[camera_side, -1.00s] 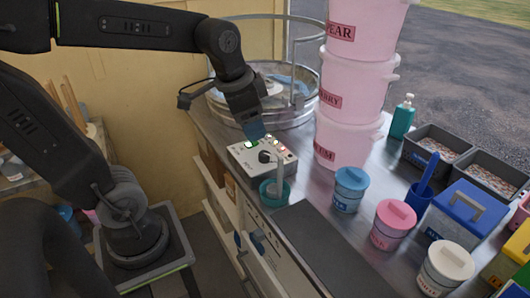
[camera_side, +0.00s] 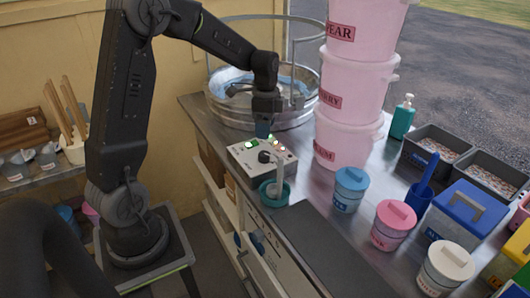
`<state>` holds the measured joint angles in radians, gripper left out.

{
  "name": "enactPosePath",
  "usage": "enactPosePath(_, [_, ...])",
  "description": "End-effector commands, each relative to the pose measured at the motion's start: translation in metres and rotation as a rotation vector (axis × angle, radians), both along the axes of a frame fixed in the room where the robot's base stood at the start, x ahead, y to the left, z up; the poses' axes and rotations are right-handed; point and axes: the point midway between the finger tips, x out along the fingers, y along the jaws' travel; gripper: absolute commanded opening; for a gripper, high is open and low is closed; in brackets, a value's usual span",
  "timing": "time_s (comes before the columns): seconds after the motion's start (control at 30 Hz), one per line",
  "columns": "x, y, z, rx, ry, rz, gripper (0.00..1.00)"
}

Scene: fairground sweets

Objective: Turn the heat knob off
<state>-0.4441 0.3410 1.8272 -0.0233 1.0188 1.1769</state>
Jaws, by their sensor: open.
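The heat knob (camera_side: 265,156) is a black knob on the top face of a white control box (camera_side: 240,157) on the metal counter. The box also carries a lit green switch and small red lights. My gripper (camera_side: 263,132) points down just above the back part of the box, behind the knob and apart from it. It is open and nothing shows between its fingers. The knob's exact pointer direction is too small to read.
A round metal pan with a ring guard (camera_side: 291,110) stands behind the box. Stacked pink tubs (camera_side: 347,137) rise close on the right. A small teal cup (camera_side: 271,192) sits at the front of the box. Lidded jars (camera_side: 349,190) stand right of a dark mat (camera_side: 330,250).

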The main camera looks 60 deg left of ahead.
Motion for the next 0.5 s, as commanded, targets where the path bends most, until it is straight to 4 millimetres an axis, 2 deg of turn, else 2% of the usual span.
enactPosePath(0.1, [-0.002, -0.002, -0.027, -0.002, 0.005, 0.000, 0.65])
enactPosePath(0.3, [-0.003, -0.003, -0.063, -0.002, 0.003, 0.000, 0.65])
enactPosePath(0.5, [-0.003, -0.004, -0.084, 0.000, 0.000, 0.000, 0.65])
